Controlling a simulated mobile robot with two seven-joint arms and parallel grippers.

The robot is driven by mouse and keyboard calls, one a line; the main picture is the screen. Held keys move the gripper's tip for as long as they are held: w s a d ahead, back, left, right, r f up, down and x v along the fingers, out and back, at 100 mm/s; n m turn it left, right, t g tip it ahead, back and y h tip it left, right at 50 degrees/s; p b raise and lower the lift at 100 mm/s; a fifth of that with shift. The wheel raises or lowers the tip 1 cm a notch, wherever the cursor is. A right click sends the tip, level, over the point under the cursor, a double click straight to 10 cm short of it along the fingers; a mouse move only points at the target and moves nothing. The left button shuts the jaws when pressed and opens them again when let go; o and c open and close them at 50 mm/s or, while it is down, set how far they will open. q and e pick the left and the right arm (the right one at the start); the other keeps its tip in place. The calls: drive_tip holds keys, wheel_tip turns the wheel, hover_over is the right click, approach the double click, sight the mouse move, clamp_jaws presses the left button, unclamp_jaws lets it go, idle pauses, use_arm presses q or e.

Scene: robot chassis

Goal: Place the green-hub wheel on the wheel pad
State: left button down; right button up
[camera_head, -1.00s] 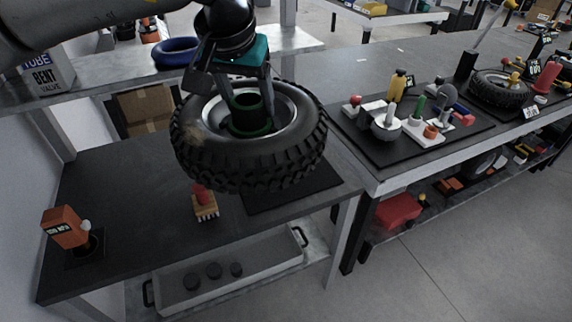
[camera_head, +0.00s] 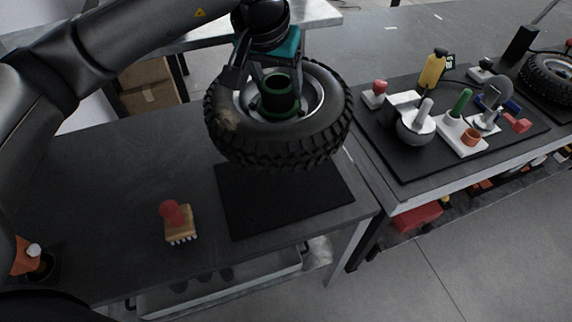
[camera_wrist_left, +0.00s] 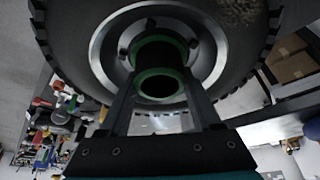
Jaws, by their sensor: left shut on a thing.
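The green-hub wheel (camera_head: 240,140), a black knobbly tyre with a grey rim and a green hub (camera_head: 278,98), hangs above the far part of the wheel pad. My left gripper (camera_head: 270,82) is shut on the hub from above. In the left wrist view the wheel (camera_wrist_left: 235,60) fills the upper part, with the green hub (camera_wrist_left: 160,85) between the fingers (camera_wrist_left: 160,108). The wheel pad (camera_head: 285,205), a flat black mat on the dark table, shows bare in front of the wheel. The wheel hides its far part. My right gripper is not in view.
An orange container (camera_head: 24,258) is at the far left. A second bench at right carries a mat (camera_head: 400,165) with several tools and another tyre (camera_head: 548,78). The left table is mostly clear.

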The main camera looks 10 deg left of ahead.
use_arm(q)
drive_tip(key=shift+w+f, duration=0.15)
drive_tip(key=shift+w, duration=0.05)
wheel_tip(320, 180, down, 19)
drive_tip(key=b, duration=0.2)
drive_tip(key=shift+f+b, duration=0.2)
drive_tip(key=shift+b, duration=0.15)
drive_tip(key=shift+d, duration=0.1)
